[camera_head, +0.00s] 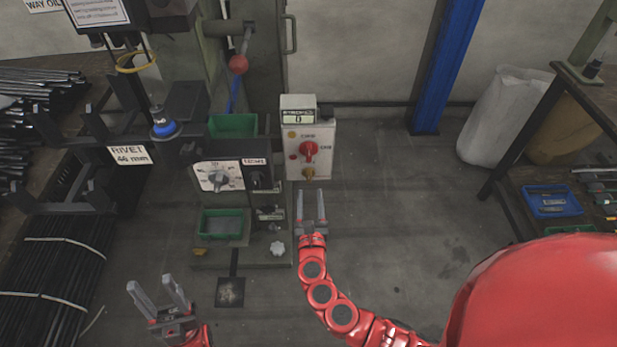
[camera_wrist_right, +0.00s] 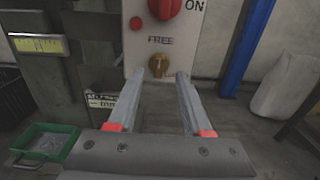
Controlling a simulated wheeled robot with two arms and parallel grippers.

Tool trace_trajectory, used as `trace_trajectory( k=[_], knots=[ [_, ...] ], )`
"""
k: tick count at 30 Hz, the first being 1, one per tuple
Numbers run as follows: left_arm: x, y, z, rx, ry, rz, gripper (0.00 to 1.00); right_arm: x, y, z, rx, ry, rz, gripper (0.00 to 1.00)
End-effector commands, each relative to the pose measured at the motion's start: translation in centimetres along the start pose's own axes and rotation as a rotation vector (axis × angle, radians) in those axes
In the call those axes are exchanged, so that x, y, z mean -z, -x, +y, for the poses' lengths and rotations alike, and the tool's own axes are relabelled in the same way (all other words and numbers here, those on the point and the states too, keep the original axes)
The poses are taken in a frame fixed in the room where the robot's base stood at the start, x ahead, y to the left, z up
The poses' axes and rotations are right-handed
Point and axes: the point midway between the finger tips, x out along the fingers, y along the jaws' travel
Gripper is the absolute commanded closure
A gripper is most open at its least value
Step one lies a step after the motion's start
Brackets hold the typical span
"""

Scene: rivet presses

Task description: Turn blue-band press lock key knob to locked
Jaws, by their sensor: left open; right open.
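The brass lock key knob (camera_wrist_right: 157,66) sits low on the light control box (camera_head: 293,155), under the word FREE; it also shows in the head view (camera_head: 309,173). My right gripper (camera_head: 311,207) is open and empty just in front of and below the knob, apart from it. In the right wrist view its two fingers (camera_wrist_right: 162,84) point toward the knob, which appears between and just beyond the tips. My left gripper (camera_head: 151,286) is open and empty at the lower left, far from the box. A blue band (camera_head: 164,129) shows on the press at left.
A large red switch (camera_head: 308,150) sits above the knob, with a small red button (camera_wrist_right: 138,22) beside it. A dial panel (camera_head: 218,176) and green trays (camera_head: 222,223) are left of the box. A blue column (camera_head: 446,65) stands behind.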

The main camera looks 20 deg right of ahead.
Motion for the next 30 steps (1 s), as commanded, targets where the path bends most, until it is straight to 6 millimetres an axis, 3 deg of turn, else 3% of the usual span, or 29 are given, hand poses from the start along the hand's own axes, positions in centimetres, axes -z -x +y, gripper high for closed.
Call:
trace_trajectory(
  k=[3,9,15,23,30],
  knots=[
    [0.0,0.2,0.0,0.0,0.0,0.0,0.5,-0.1,-2.8,-0.1,0.006,-0.002,-0.002,0.5],
    [-0.1,0.5,0.0,0.0,0.0,0.0,0.5,0.0,-5.8,0.0,0.002,-0.001,-0.001,0.5],
    [-0.1,0.5,0.0,0.0,0.0,0.0,0.5,0.0,-7.1,0.1,-0.003,-0.001,0.0,0.5],
    [-0.1,0.5,0.0,0.0,0.0,0.0,0.5,0.0,-7.1,0.1,-0.003,-0.001,0.0,0.5],
    [-0.1,0.5,0.0,0.0,0.0,0.0,0.5,0.0,-7.1,0.1,-0.003,-0.001,0.0,0.91]
  ],
)
